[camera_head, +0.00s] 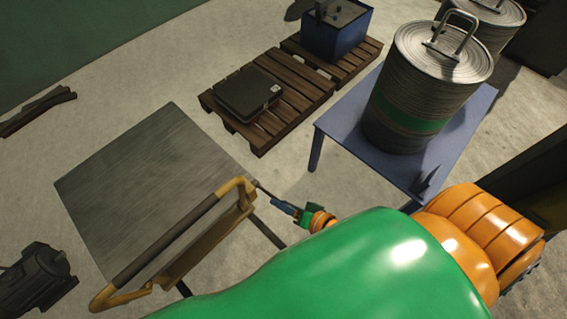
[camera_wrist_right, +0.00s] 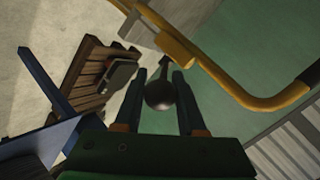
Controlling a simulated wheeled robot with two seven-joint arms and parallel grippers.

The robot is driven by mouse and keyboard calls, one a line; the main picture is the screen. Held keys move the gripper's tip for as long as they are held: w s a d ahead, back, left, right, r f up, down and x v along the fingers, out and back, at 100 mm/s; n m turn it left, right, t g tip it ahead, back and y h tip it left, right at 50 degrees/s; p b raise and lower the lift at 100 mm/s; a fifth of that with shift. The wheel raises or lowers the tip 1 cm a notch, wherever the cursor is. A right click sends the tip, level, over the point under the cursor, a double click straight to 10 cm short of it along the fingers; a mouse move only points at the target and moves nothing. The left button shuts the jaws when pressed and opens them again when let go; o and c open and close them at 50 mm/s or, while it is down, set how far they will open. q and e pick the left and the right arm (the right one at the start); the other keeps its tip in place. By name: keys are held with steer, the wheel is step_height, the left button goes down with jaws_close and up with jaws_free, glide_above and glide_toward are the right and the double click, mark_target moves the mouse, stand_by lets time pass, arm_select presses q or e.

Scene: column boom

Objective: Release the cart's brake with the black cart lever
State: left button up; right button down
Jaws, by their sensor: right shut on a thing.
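The cart has a flat grey metal deck (camera_head: 140,185) and a yellow push handle (camera_head: 238,187) with a dark grip sleeve; the handle also crosses the right wrist view (camera_wrist_right: 225,85). The black cart lever (camera_head: 260,187) shows as a thin dark rod near the handle's upper end. In the right wrist view its round dark knob (camera_wrist_right: 159,95) sits between the fingers. My right gripper (camera_head: 276,203) is shut on the lever; its fingers (camera_wrist_right: 160,78) flank the knob on both sides. My left gripper is not in view.
A blue table (camera_head: 345,146) carrying a ribbed metal drum (camera_head: 415,80) stands right of the cart. Wooden pallets (camera_head: 215,103) with a black case (camera_head: 248,92) and a blue bin (camera_head: 335,35) lie behind. A dark motor-like object (camera_head: 35,278) is at lower left.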

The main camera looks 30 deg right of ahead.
steer(key=c, duration=0.6)
jaws_free()
steer(key=p+v, duration=0.1)
steer(key=v, duration=0.6)
steer(key=shift+f+p, duration=0.1)
steer(key=shift+p, duration=0.2)
